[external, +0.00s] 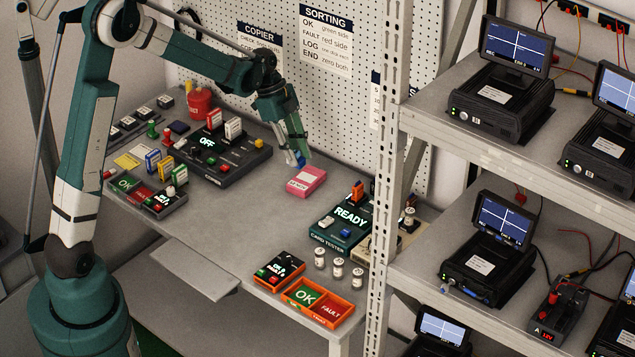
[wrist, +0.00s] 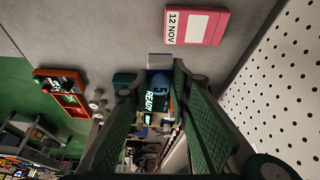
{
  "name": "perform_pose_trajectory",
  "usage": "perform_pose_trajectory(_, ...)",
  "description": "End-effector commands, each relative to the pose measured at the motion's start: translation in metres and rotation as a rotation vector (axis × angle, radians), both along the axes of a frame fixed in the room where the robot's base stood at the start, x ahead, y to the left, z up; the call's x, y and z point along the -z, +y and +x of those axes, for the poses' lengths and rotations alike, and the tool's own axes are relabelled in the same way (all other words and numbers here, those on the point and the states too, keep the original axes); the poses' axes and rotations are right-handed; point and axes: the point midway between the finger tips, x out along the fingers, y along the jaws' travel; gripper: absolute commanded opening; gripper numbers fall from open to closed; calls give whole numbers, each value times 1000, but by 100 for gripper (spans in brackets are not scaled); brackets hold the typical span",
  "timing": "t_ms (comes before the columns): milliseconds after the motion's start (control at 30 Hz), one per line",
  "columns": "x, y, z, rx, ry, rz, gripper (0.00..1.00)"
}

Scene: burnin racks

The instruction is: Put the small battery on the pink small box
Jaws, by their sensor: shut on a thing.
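The pink small box (external: 307,181) lies on the grey bench below my gripper, with a pale label on top. In the wrist view the pink box (wrist: 215,28) shows at the top, its label reading "12 NOV". My gripper (external: 298,156) is shut on a small blue battery (external: 300,159) just behind the box's upper left edge.
A black device reading OFF (external: 222,152) stands left of the box, with a red cup (external: 199,102) behind it. A teal READY tester (external: 340,225) stands at right, near white cylinders and orange trays (external: 318,302). A shelf post (external: 384,170) rises at right. The middle bench is clear.

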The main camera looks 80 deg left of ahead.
Motion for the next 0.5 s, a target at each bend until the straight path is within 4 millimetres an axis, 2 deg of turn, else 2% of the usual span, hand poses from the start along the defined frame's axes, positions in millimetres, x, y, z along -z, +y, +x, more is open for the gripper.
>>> perform_pose_trajectory(200,-7,32,19,43,-1,0,7)
perform_pose_trajectory(500,-7,56,33,81,-3,-1,7)
